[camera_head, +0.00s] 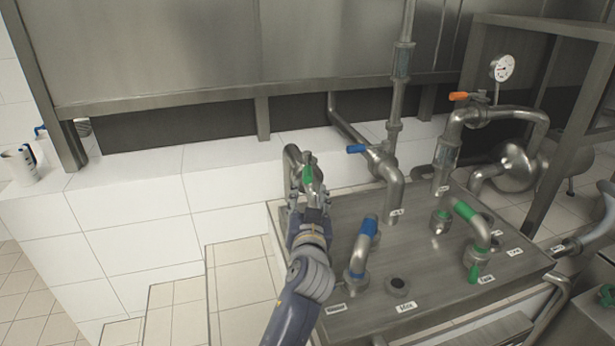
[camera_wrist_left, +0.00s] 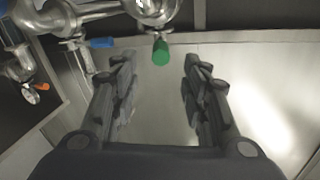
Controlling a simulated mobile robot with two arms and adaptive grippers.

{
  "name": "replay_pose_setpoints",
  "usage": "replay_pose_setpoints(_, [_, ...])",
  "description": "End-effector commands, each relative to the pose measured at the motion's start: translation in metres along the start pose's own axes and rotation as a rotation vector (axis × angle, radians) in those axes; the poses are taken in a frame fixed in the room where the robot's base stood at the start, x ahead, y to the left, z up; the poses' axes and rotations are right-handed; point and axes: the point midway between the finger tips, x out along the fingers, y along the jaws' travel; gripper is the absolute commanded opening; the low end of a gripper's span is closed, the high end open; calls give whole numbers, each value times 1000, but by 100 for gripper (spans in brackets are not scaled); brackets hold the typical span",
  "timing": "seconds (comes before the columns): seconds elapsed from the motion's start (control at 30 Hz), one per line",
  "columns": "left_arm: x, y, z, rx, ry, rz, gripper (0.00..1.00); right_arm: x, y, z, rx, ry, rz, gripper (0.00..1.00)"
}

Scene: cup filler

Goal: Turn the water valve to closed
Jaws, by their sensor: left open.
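A valve with a green handle (camera_head: 308,174) sits on the leftmost pipe, behind the steel panel's back left corner. Which valve is the water valve I cannot tell from labels. My left gripper (camera_head: 309,192) is at the green handle, fingers open on either side of it in the picture. In the left wrist view the green handle (camera_wrist_left: 161,52) is just beyond the gap between the open fingertips (camera_wrist_left: 158,76), seemingly untouched. A blue valve handle (camera_head: 356,148) is to the right, on the middle pipe; an orange one (camera_head: 458,96) is farther right. My right gripper is not seen.
The steel panel (camera_head: 330,245) carries a blue-banded elbow pipe (camera_head: 362,247), a green-banded one (camera_head: 473,222) and small labels. Vertical pipes and a gauge (camera_head: 502,68) stand at the right. A white tiled ledge (camera_head: 130,195) at the left is mostly clear, with white cups (camera_head: 20,166).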

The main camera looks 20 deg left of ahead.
Motion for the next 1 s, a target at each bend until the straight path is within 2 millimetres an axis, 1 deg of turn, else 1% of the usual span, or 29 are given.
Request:
replay_pose_setpoints(0.4, [63, -1, 0, 3, -2, 0, 42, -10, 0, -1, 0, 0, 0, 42])
replay_pose_setpoints(0.6, [88, -1, 1, 2, -3, 0, 42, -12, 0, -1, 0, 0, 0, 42])
replay_pose_setpoints(0.8, [100, -1, 2, 0, -4, 0, 42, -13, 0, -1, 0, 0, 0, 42])
replay_pose_setpoints(1.0, [102, -1, 2, 0, -4, 0, 42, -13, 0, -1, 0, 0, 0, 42])
